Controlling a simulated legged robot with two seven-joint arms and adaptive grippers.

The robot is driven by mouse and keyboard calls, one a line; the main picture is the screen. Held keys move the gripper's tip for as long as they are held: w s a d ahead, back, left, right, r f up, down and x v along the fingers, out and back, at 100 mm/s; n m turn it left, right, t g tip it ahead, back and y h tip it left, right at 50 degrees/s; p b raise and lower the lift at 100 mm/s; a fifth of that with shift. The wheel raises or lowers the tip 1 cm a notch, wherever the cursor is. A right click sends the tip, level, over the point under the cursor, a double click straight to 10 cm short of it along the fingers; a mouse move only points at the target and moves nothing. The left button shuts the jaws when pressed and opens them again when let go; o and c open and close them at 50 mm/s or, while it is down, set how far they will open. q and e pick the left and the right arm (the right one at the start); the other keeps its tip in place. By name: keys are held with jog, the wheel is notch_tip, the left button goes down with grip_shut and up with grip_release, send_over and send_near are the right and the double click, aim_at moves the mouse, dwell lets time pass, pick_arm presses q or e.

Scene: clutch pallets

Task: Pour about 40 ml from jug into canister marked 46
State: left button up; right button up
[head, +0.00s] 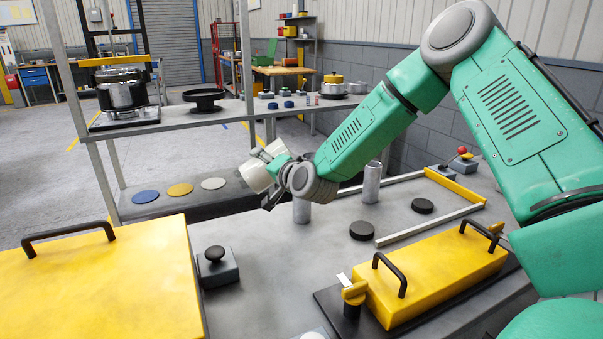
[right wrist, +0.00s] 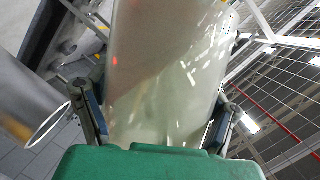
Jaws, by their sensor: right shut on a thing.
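My right gripper (head: 268,172) is shut on a pale cream jug (head: 256,177), held tilted above the back of the grey bench. In the right wrist view the jug (right wrist: 165,70) fills the middle, with a finger on each side. Two metal canisters stand upright on the bench: a nearer one (head: 301,211) just below my gripper and another (head: 372,183) to its right. A grey cylinder with an open round rim (right wrist: 47,125) shows left of the jug in the wrist view. No number 46 is readable. I cannot tell whether liquid flows. My left gripper is out of view.
Two black discs (head: 362,231) (head: 422,206) lie near the canisters. A yellow handled box (head: 430,278) is front right, a large yellow cover (head: 100,285) front left, and a black-knobbed grey block (head: 217,268) beside it. A shelf (head: 230,112) stands behind.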

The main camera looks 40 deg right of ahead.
jog(key=shift+d+r+n+p, duration=0.15)
jog(key=shift+n+p, duration=0.35)
jog(key=shift+p, duration=0.6)
jog(key=shift+g, duration=0.3)
